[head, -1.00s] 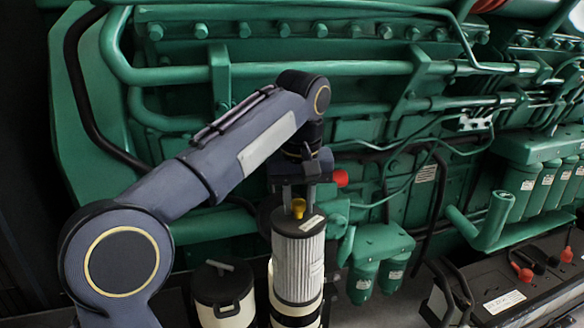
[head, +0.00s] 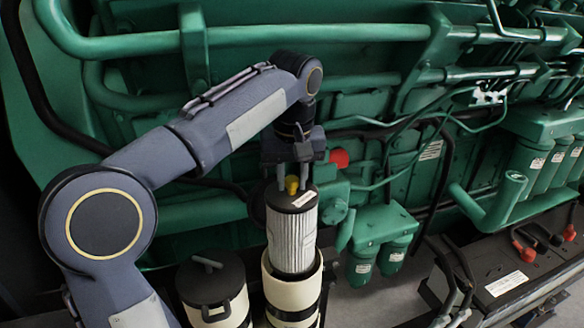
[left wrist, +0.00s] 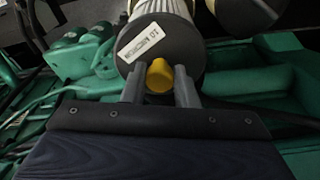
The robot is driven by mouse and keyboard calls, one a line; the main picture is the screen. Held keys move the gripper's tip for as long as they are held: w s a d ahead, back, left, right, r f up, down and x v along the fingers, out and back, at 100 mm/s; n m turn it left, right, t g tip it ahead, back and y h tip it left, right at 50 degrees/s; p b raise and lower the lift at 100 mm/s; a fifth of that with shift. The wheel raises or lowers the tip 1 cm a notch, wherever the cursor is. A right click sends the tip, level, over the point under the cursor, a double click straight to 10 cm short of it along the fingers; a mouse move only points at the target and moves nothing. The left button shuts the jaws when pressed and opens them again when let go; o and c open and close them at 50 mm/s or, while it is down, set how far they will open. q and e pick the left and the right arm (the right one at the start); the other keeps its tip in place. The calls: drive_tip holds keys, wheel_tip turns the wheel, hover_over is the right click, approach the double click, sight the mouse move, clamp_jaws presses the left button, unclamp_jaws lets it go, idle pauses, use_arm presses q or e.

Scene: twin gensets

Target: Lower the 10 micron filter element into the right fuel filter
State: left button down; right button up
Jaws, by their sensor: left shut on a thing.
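The filter element (head: 292,235) is a pleated white cylinder with a black top cap, a white label and a yellow knob (head: 292,184). My left gripper (head: 294,182) is above it with its fingers shut on the yellow knob. In the left wrist view the fingers (left wrist: 160,85) stand on either side of the knob (left wrist: 159,74), and the label lies on the cap. The element hangs upright, its lower end inside the open cream housing (head: 306,292) with black bands. Its bottom is hidden in there. My right gripper is not in view.
A cream canister with a black lid and handle (head: 211,283) stands just left of the open housing. Green engine pipes (head: 330,40) run behind. Small green filters (head: 379,245) hang at right, and a black battery (head: 500,280) stands at lower right.

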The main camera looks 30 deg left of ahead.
sight(292, 241)
use_arm(q)
drive_tip(key=shift+f, duration=3.6)
drive_tip(key=shift+f+b, duration=3.4)
drive_tip(key=shift+f, duration=1.55)
drive_tip(key=c, duration=1.1)
unclamp_jaws()
drive_tip(key=shift+o, duration=0.2)
drive_tip(key=r, duration=0.5)
drive_tip(key=s+r, duration=0.1)
drive_tip(key=r, duration=0.1)
drive_tip(key=shift+d+r, duration=0.35)
drive_tip(key=shift+r, duration=0.05)
